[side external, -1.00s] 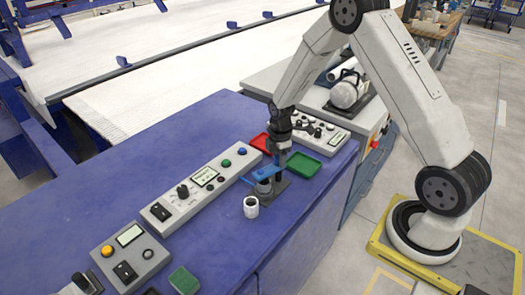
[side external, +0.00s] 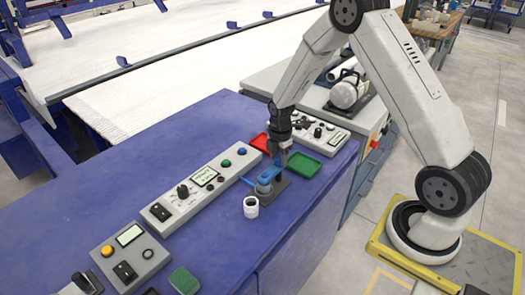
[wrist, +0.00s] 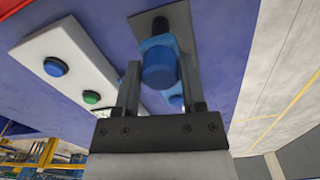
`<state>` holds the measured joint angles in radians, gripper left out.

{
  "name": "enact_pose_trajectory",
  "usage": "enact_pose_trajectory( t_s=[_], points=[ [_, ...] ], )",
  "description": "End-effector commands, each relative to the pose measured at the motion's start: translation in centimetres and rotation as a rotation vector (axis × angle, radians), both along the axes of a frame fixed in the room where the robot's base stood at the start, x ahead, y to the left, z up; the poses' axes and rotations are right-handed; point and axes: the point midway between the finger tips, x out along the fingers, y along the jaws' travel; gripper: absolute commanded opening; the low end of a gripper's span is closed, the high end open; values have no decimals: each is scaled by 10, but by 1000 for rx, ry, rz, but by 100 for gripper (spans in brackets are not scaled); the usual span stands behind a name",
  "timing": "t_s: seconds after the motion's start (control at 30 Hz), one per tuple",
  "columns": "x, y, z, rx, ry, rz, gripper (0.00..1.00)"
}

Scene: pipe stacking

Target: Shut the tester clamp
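The tester clamp has a blue upper part (side external: 268,175) with a thin handle pointing left, on a dark grey base plate (side external: 276,194) on the blue bench. The blue part now lies low over the base; whether it is latched I cannot tell. My gripper (side external: 281,160) is right above the clamp, pointing down. In the wrist view my gripper (wrist: 160,75) has its fingers apart, with a blue round clamp part (wrist: 159,66) showing between them. Contact with the fingers is not clear.
A white cup (side external: 251,207) stands just in front of the clamp. A grey control panel (side external: 190,190) with a display lies to the left. A green tray (side external: 304,165) and a red tray (side external: 261,142) are near the gripper.

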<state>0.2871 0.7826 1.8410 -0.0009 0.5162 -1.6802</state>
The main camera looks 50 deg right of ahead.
Motion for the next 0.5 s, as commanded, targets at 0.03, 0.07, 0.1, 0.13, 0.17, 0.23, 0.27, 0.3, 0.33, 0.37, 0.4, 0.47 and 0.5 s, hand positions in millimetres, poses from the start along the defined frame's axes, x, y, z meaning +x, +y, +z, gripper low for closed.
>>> enact_pose_trajectory(
  t_s=[0.03, 0.07, 0.1, 0.13, 0.17, 0.23, 0.27, 0.3, 0.33, 0.37, 0.4, 0.47, 0.5],
  points=[
    [1, 0, 1, 0, -2, 0, 71],
    [0, 0, 0, 0, -1, 0, 81],
    [0, 0, 0, 0, -1, -1, 81],
    [0, 0, 0, 0, -1, -1, 81],
    [0, 0, 0, 0, 0, -2, 81],
    [0, 0, 0, 0, 0, -3, 81],
    [0, 0, -1, 0, 1, -3, 81],
    [0, 0, -1, 0, 1, -3, 81],
    [0, 0, -1, 0, 1, -3, 81],
    [-1, 0, -1, 0, 1, -4, 81],
    [-1, 0, 0, 0, 1, -4, 81],
    [0, 0, 1, 0, 1, -4, 81],
    [0, 0, 2, 0, 0, -4, 81]
  ],
)
